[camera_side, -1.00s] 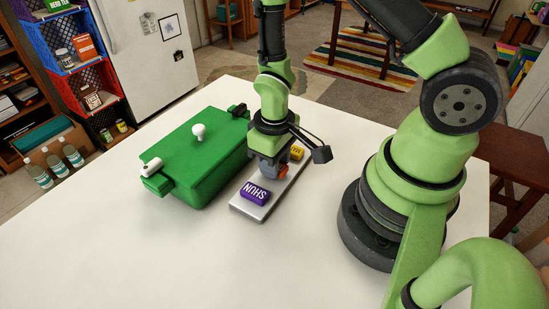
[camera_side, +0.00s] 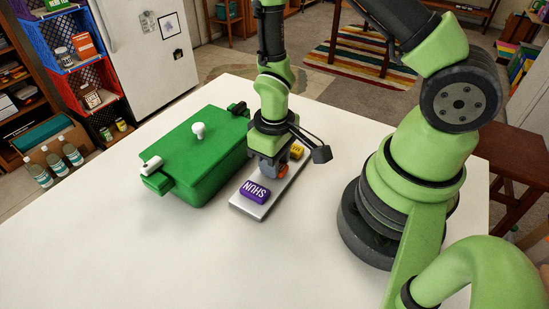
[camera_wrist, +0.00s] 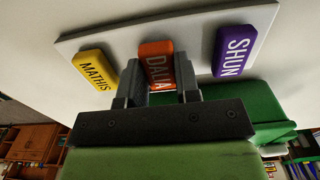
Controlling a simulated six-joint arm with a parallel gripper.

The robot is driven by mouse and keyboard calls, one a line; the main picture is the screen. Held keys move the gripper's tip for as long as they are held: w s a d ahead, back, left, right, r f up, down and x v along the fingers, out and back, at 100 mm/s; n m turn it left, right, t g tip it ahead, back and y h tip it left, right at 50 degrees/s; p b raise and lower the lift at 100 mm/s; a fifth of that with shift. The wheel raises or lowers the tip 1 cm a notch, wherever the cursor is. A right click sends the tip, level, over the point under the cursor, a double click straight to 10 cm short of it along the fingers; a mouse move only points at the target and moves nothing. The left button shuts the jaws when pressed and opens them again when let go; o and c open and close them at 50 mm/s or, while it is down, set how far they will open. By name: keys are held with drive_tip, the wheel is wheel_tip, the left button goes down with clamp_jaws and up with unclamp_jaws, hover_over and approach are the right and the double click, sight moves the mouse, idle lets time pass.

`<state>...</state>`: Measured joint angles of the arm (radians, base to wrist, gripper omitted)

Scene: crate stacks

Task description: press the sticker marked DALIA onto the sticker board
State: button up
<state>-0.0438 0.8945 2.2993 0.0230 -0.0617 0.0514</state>
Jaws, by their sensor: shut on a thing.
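The orange sticker marked DALIA (camera_wrist: 155,65) sits between the fingers of my gripper (camera_wrist: 161,92), which is shut on it. In the side view my gripper (camera_side: 270,168) is low over the grey board or tray (camera_side: 262,207), and only a bit of the orange sticker (camera_side: 283,171) shows. The purple sticker marked SHUN (camera_side: 255,192) and the yellow sticker marked MATHIS (camera_wrist: 94,70) lie on the same board, one on either side of DALIA. I cannot tell whether DALIA touches the board. No separate sticker board can be made out.
A green lidded box (camera_side: 200,165) with a white knob stands left of the board on the white table (camera_side: 130,255). The table's front is clear. Crates (camera_side: 75,55), bottles and a fridge (camera_side: 150,50) stand beyond the table.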

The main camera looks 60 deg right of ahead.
drive_tip(key=shift+f, duration=0.35)
drive_tip(key=o, duration=1)
drive_tip(key=shift+c, duration=0.2)
drive_tip(key=shift+r, duration=3.05)
